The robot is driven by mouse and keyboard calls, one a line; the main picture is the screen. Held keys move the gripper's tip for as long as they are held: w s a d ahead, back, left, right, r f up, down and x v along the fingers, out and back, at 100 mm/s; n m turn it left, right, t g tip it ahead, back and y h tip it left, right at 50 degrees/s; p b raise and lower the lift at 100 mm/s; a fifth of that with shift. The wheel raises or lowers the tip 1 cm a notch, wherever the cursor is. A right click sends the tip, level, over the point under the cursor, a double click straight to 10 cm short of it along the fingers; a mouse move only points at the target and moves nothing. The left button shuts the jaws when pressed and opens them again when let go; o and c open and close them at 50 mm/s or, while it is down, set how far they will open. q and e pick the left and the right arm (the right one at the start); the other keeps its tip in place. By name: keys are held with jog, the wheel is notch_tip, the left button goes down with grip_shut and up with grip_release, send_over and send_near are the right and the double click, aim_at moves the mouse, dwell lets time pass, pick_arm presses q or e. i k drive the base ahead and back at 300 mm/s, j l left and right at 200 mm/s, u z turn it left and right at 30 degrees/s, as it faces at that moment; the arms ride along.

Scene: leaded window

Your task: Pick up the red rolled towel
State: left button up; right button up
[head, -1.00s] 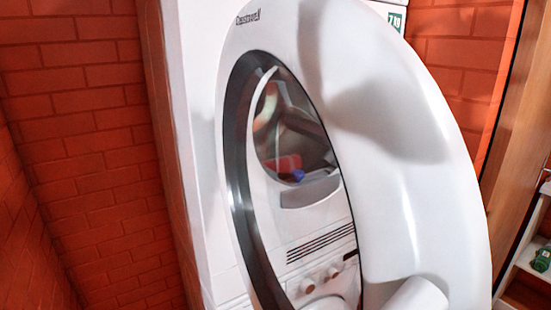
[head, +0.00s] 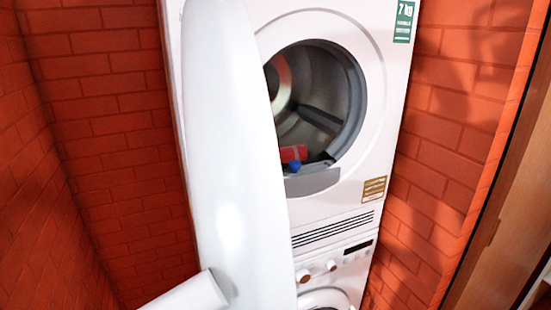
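A red thing (head: 293,153), which looks like the red rolled towel, lies low inside the open drum of the upper machine (head: 370,205). A white rounded part, probably one of my arm links, reaches the door's lower edge. Neither gripper's fingers show.
A second white machine (head: 345,272) with knobs and a display stands below the upper one. Red brick walls (head: 100,120) close in on the left and right. A wooden panel (head: 515,190) stands at the far right. The right part of the drum opening is unobstructed.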

aim_at(298, 153)
jog(key=l+u, duration=0.9)
jog(key=u, duration=0.15)
jog(key=l+u, duration=0.35)
jog(key=l, duration=0.15)
jog(key=l+u, duration=0.3)
jog(key=l, duration=0.2)
jog(key=i, duration=0.05)
